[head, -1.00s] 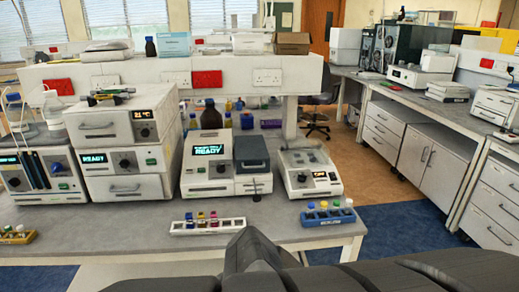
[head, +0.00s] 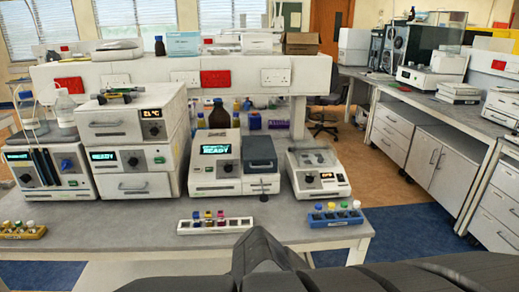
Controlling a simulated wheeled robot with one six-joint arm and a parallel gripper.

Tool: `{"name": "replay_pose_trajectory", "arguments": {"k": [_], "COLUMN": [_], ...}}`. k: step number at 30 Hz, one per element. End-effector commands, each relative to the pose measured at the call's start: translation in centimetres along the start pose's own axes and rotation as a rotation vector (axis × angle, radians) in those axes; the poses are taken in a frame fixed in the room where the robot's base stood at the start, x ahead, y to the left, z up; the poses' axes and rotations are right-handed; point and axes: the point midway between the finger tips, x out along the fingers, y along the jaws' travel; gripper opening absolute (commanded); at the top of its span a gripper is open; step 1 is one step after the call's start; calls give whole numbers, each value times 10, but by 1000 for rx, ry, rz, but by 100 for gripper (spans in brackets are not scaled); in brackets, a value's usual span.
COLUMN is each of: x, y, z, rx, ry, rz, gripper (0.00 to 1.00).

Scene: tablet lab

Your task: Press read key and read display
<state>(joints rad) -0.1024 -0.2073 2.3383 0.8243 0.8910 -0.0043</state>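A white instrument (head: 216,167) with a lit display (head: 215,149) that says READY stands in the middle of the bench. Below the display are a dark knob and small keys, too small to read. A grey-lidded compartment (head: 259,155) is joined to its right side. Another READY display (head: 102,156) shows on the stacked unit (head: 138,182) to the left. My dark arm covers the bottom centre and right, in front of the bench. The fingers of my gripper cannot be made out.
A white rack (head: 238,224) of capped vials stands near the bench's front edge, with a blue rack (head: 335,217) to its right and a yellow rack (head: 30,233) at far left. Bare bench top (head: 150,215) lies between. Blue floor shows at right.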

Motion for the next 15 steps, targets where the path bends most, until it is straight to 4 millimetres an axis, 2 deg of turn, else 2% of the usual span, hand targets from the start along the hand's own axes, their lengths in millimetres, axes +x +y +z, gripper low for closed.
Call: {"name": "replay_pose_trajectory", "arguments": {"k": [1,6,15], "x": [0,0,0], "y": [0,0,0], "z": [0,0,0], "rx": [0,0,0], "ry": [0,0,0], "rz": [0,0,0], "gripper": [30,0,0]}}
